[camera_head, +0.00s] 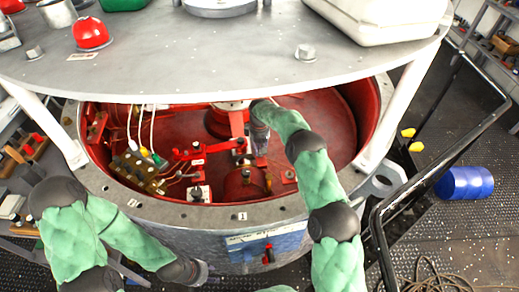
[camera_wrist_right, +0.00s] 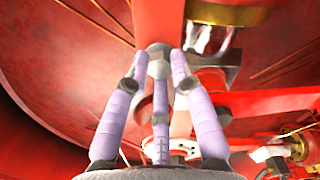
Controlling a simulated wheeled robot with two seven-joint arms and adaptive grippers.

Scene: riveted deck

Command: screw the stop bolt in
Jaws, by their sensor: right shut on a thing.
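In the right wrist view, the lavender fingers of my right gripper (camera_wrist_right: 158,85) close around a grey bolt head (camera_wrist_right: 157,52), which I take to be the stop bolt. Behind it is a red upright bar (camera_wrist_right: 158,15); I cannot tell how far the bolt sits in any hole. In the head view, my right gripper (camera_head: 260,146) reaches down into the red drum, beside a red linkage (camera_head: 215,147), and the bolt is hidden there. My left gripper (camera_head: 200,273) is low outside the drum's front wall, and its fingers are too small to read.
The drum's grey flange (camera_head: 215,215) surrounds the red interior. A grey round plate (camera_head: 190,65) on white posts covers the back. Brass valve fittings (camera_head: 137,167) with hoses stand left inside. A black rail (camera_head: 440,170), a blue drum (camera_head: 464,184) and a coiled hose (camera_head: 440,280) are at right.

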